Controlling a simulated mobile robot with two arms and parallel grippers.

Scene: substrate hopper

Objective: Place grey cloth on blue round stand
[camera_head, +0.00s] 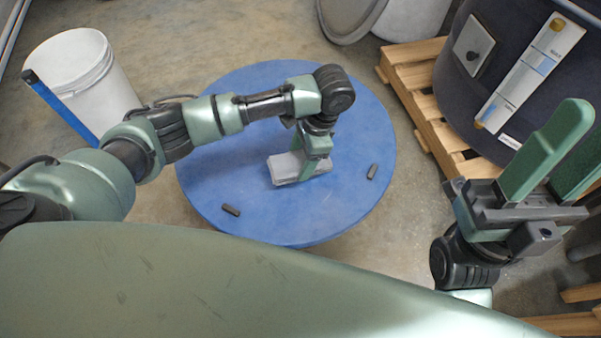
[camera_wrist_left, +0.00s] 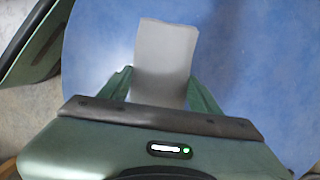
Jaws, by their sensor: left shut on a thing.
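The grey cloth (camera_head: 286,168) is a small folded pad over the middle of the blue round stand (camera_head: 245,90). My left gripper (camera_head: 311,178) points down over the stand and is shut on the cloth. In the left wrist view the cloth (camera_wrist_left: 165,55) stretches out from between the two green fingers (camera_wrist_left: 160,92), with blue stand surface (camera_wrist_left: 245,60) around it. The cloth looks on or just above the surface; I cannot tell if it touches. My right gripper (camera_head: 550,160) is at the right, fingers apart and empty, away from the stand.
A white bucket (camera_head: 85,75) stands at the left. A dark hopper (camera_head: 480,90) on a wooden pallet (camera_head: 410,75) stands at the right.

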